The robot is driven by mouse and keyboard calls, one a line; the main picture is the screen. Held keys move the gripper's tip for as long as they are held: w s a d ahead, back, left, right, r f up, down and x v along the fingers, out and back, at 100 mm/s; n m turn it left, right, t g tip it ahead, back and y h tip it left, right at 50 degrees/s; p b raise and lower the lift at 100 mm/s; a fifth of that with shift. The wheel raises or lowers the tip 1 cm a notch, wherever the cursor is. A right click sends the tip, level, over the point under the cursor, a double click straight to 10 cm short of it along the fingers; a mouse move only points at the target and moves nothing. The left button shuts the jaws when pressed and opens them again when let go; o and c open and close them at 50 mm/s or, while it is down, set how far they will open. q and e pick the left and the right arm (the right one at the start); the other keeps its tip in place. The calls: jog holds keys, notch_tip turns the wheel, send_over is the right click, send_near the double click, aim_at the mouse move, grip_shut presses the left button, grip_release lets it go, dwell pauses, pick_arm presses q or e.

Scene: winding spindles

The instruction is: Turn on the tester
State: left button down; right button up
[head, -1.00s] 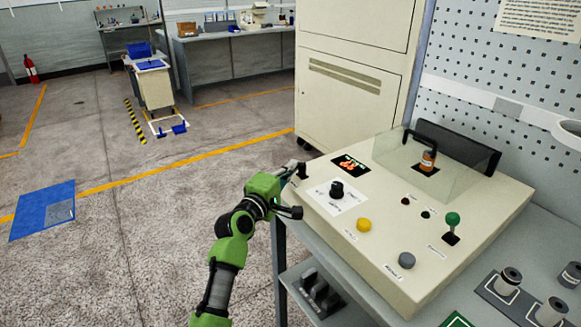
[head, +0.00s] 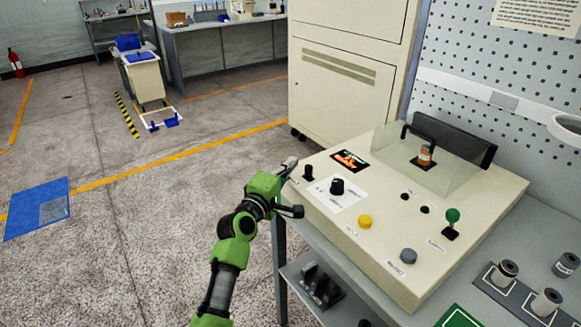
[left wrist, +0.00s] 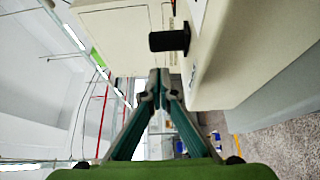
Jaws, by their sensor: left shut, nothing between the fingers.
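The tester (head: 400,240) is a beige sloped box on a grey bench. My left gripper (head: 290,165) is shut and empty, just left of the black switch. In the left wrist view its closed fingertips (left wrist: 159,76) are close to the black switch (left wrist: 170,40), with a gap visible. My right gripper is out of view.
A clear cover (head: 400,150) with a black handle stands over a copper spindle (head: 427,155) at the tester's back. A beige cabinet (head: 340,90) stands behind. Open floor lies left.

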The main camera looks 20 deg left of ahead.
pick_arm(q)
jog(key=shift+s+a+f, duration=0.2)
jog(key=shift+s+a, duration=0.25)
jog(key=shift+a, duration=0.2)
jog(key=shift+s+a+f, duration=0.2)
jog(key=shift+s+a, duration=0.2)
jog(key=shift+a, duration=0.2)
jog(key=shift+s+d+r, duration=0.1)
jog(key=shift+s+r, duration=0.1)
jog(key=shift+s, duration=0.65)
jog(key=s, duration=0.6)
jog(key=shift+a+r+b, duration=0.15)
jog(key=shift+a+b, duration=0.1)
jog(key=shift+b, duration=0.1)
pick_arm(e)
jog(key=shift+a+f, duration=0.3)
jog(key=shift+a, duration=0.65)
pick_arm(q)
jog(key=shift+s, duration=0.15)
